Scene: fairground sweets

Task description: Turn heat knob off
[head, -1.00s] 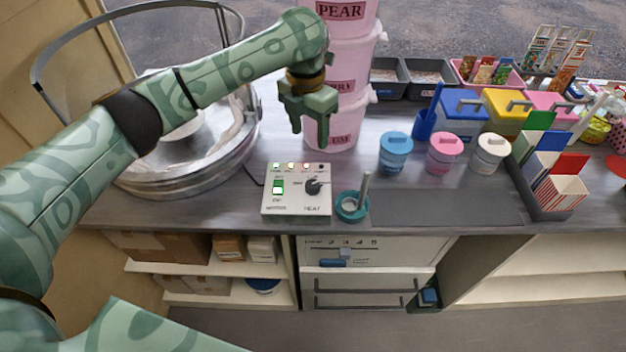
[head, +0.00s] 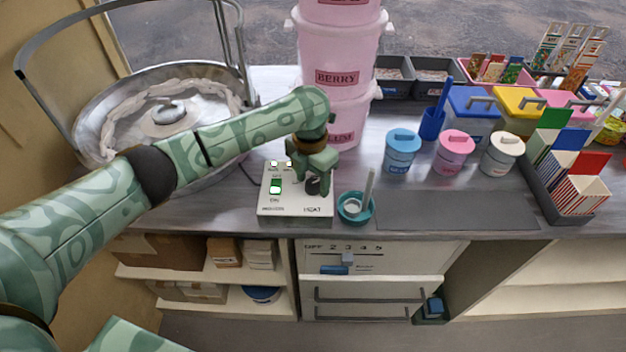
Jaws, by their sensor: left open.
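The white control box (head: 286,209) sits on the counter in the head view, with a green lit switch (head: 275,187) and small lights along its top edge. The black heat knob (head: 313,186) is on its right side, above the HEAT label. My left gripper (head: 313,176) is open, right at the knob, with its fingers pointing down. The fingers partly cover the knob and the box's top right. I cannot tell whether they touch the knob. My right gripper is not in view.
A teal cup (head: 356,209) with a stick stands just right of the box. The metal candyfloss bowl (head: 95,160) is behind left, and stacked pink tubs (head: 340,80) stand behind the gripper. A dark mat (head: 455,211) lies clear to the right.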

